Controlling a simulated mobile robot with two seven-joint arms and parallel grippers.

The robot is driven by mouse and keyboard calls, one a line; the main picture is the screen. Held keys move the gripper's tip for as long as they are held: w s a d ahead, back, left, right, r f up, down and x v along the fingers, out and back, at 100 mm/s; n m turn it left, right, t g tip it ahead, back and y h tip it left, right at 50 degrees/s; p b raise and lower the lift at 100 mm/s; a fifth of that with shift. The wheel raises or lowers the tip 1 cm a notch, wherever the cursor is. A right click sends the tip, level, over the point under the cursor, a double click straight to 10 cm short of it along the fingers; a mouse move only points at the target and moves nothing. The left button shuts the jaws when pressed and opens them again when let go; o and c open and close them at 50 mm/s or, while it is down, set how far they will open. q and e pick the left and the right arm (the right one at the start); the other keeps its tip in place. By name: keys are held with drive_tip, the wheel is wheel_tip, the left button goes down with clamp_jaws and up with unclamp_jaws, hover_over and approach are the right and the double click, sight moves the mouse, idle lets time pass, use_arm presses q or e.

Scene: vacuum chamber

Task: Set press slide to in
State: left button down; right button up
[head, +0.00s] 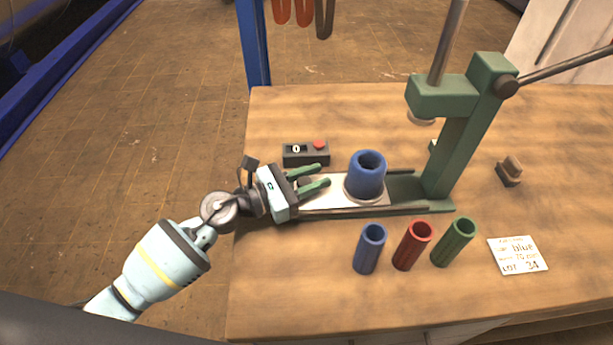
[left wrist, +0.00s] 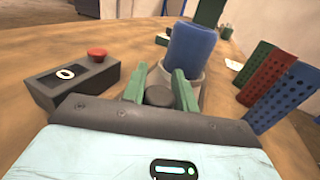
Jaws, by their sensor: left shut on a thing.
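The press slide (head: 325,196) is a pale metal plate on the green press base (head: 434,208). It reaches out toward the left, and its outer end is by my left gripper. A thick blue cylinder (head: 367,178) stands upright in a light round holder on the slide, left of the press ram (head: 421,117). My left gripper (head: 314,178) lies low at the slide's left end. Its green fingers are shut on a dark round knob (left wrist: 158,95) at the slide's end. The blue cylinder also shows in the left wrist view (left wrist: 190,46), just beyond the fingertips. My right gripper is out of view.
A dark counter box (head: 306,153) with a red button sits behind the gripper. Blue (head: 369,249), red (head: 412,246) and green (head: 453,243) tubes stand in front of the base. A label card (head: 517,255) and a small brown-topped block (head: 509,172) lie right.

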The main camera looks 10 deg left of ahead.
use_arm(q)
drive_tip(key=c, duration=1.4)
unclamp_jaws()
drive_tip(key=o, duration=0.3)
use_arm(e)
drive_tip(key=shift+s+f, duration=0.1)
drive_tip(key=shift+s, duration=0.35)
use_arm(q)
drive_tip(key=shift+a, duration=0.1)
drive_tip(key=b+v, duration=0.1)
drive_tip(key=v, duration=0.5)
drive_tip(key=shift+s+a+f, duration=0.15)
drive_tip(key=shift+s+a, duration=0.1)
drive_tip(key=shift+s, duration=0.05)
drive_tip(key=shift+s+a, duration=0.2)
drive_tip(key=shift+a, duration=0.15)
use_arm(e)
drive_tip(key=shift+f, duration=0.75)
use_arm(q)
drive_tip(key=shift+r, duration=0.2)
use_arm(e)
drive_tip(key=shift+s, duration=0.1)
